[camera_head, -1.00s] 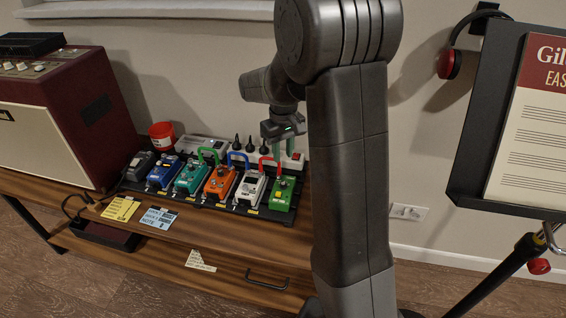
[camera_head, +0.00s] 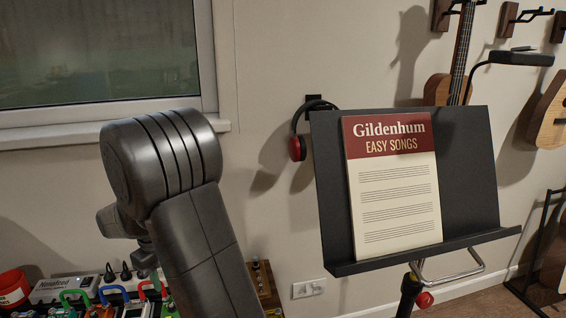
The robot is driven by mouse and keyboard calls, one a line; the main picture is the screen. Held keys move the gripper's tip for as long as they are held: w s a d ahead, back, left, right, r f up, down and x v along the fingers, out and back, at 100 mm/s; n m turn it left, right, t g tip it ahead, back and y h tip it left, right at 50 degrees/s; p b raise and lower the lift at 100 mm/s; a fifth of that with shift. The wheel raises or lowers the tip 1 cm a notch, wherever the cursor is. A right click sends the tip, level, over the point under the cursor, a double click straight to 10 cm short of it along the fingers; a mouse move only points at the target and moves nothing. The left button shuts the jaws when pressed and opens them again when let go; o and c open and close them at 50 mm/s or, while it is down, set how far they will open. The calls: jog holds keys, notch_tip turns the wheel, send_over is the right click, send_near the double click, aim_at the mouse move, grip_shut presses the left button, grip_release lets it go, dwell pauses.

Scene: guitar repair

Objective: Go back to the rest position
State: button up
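My arm rises at the left of the head view, its large dark joint in front of the window wall. The end of the arm with my gripper (camera_head: 146,262) shows small and dark, partly behind my own arm link, above the row of effect pedals. I cannot make out its fingers or whether they hold anything. The pedals stand at the bottom left with blue (camera_head: 113,294) and green (camera_head: 76,297) patch cables, cut off by the picture's edge and partly hidden by my arm.
A black music stand (camera_head: 470,165) with a songbook (camera_head: 394,190) stands right of my arm. Red-black headphones (camera_head: 297,146) hang on the wall beside it. Guitars (camera_head: 437,90) hang further right. A red cup (camera_head: 13,290) is at the lower left.

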notch_tip(320, 180, down, 9)
jog(key=shift+f+b, duration=0.1)
jog(key=shift+b, duration=0.85)
